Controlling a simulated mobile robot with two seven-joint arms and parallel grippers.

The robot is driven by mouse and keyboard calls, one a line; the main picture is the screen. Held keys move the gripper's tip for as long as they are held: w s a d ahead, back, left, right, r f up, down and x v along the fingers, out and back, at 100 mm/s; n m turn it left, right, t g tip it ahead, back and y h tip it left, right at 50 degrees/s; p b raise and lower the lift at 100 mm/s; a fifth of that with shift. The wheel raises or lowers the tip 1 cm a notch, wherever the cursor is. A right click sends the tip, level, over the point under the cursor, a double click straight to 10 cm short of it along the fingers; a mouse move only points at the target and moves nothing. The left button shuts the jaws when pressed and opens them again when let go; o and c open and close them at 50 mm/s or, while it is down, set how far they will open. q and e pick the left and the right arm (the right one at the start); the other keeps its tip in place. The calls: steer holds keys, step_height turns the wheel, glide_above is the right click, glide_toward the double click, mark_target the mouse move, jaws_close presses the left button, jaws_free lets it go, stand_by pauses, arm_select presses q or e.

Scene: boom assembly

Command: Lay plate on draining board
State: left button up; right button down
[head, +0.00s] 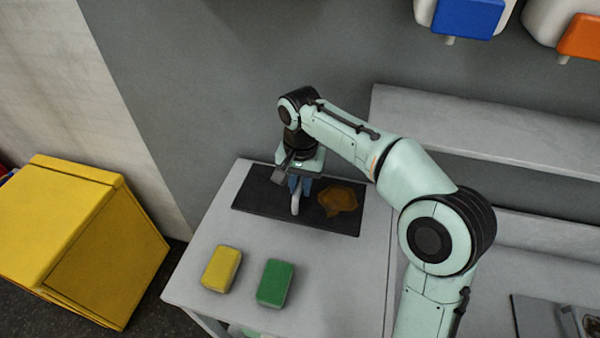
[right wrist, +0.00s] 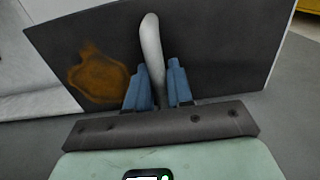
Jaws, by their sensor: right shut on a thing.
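My right gripper (head: 299,184) points down over the dark board (head: 254,205), which I take as the draining board, at the back of the light table. Its blue fingers are shut on a slim white thing, which looks like the plate (head: 295,205) seen nearly edge-on. In the right wrist view the plate (right wrist: 151,48) stands upright between the fingers (right wrist: 158,70), in front of the board (right wrist: 215,40). I cannot tell whether its lower edge touches the board. A brown stain (head: 338,200) lies on the board right of the plate. My left gripper is not in view.
A yellow sponge (head: 221,268) and a green sponge (head: 275,283) lie on the table (head: 205,255) in front of the board. A yellow box (head: 75,240) stands on the floor at left. A grey ledge (head: 470,125) runs along the wall at right, below blue and orange dispensers (head: 468,18).

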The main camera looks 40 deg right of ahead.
step_height(320, 180, down, 10)
steer(key=shift+w+b, duration=0.1)
steer(key=shift+b, duration=0.6)
steer(key=shift+f, duration=0.15)
steer(key=c, duration=1)
jaws_free()
step_height(320, 180, up, 12)
steer(key=shift+r+p, duration=0.1)
steer(key=shift+p, duration=0.95)
